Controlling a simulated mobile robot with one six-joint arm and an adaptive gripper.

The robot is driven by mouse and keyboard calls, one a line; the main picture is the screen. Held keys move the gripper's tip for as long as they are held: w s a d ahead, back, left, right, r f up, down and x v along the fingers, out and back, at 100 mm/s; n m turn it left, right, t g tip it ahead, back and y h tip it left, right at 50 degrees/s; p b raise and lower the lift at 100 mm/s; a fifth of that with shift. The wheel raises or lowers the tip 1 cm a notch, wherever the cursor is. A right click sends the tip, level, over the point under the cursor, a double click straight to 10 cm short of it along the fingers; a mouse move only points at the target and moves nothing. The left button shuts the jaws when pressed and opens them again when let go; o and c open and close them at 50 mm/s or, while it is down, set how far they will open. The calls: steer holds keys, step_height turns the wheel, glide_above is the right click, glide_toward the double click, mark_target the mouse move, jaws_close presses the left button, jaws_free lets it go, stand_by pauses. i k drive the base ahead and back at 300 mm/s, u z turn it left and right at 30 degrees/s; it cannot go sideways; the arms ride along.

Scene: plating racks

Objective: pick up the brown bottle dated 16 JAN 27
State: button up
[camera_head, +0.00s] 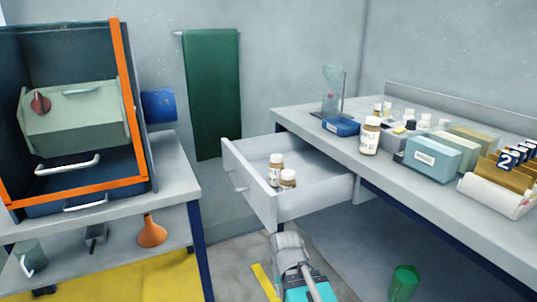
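Three brown bottles with white caps and white labels show in the head view. One bottle (370,136) stands upright on the right counter near its front edge; its label has dark print too small to read surely. Two more stand in the open drawer: a rear one (275,170) and a front one (287,181), which partly overlap. I cannot read a date on any of them. Part of my arm shows at the bottom centre, in front of the drawer. I cannot make out gripper fingers there.
The drawer (300,204) is pulled out under the counter (322,146). Blue-green boxes (428,158), a white roll (496,196), numbered brown holders and small bottles crowd the counter's right. An orange-framed cabinet (128,90) stands left. A green bin (404,282) stands below the counter.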

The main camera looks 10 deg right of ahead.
mark_target(288, 181)
steer(key=i, duration=1.15)
steer(key=z, duration=0.05)
